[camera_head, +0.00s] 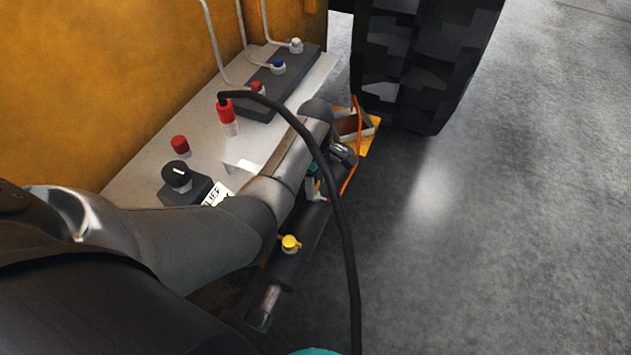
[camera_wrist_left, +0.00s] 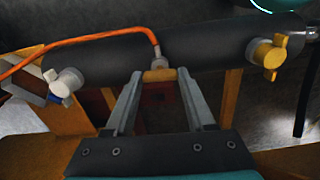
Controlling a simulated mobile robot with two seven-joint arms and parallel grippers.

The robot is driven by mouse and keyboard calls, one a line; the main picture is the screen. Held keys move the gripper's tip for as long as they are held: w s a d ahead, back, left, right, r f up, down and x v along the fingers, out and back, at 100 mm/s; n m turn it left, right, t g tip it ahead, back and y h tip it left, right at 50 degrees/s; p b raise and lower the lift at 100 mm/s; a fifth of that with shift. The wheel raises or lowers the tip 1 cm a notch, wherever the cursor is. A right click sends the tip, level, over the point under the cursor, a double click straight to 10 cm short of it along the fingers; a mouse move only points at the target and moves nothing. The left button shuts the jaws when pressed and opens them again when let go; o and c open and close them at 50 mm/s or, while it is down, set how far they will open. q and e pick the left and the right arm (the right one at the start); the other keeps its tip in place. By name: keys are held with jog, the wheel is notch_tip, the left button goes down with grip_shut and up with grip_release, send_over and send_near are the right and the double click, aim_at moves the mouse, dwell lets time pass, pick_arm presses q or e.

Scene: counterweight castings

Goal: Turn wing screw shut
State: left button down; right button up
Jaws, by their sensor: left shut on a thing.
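My left gripper (camera_wrist_left: 160,76) is shut on a small tan-yellow wing piece (camera_wrist_left: 159,75), which spans the gap between its two grey fingertips. The orange hose (camera_wrist_left: 110,34) ends in a fitting just above this piece, on the dark cylinder (camera_wrist_left: 204,42). A yellow wing screw (camera_wrist_left: 268,54) stands on the right part of the cylinder; it also shows in the head view (camera_head: 291,243). A pale wing screw with a blue mark (camera_wrist_left: 65,83) sits at the left end. In the head view my left arm and a black hose hide most of the gripper. My right gripper is not visible.
A grey bench (camera_head: 145,180) carries a black knob (camera_head: 176,176), red caps and a dark block (camera_head: 284,85) with coloured fittings. The black hose (camera_head: 335,200) loops across in front of my left arm. A large tyre (camera_head: 425,60) stands behind; the floor at right is clear.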

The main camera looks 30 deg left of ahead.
pick_arm(q)
jog(key=m+p, duration=0.3)
jog(key=shift+r, duration=0.1)
jog(key=m+p, duration=0.1)
jog(key=m, duration=0.2)
jog(key=shift+m+p, duration=0.4)
jog(key=m+p, duration=0.1)
jog(key=m, duration=0.3)
jog(key=shift+m, duration=0.3)
jog(key=m, duration=0.5)
jog(key=shift+p, duration=0.4)
jog(key=shift+m, duration=0.3)
jog(key=shift+f, duration=0.2)
jog(key=shift+c, duration=1.2)
grip_release()
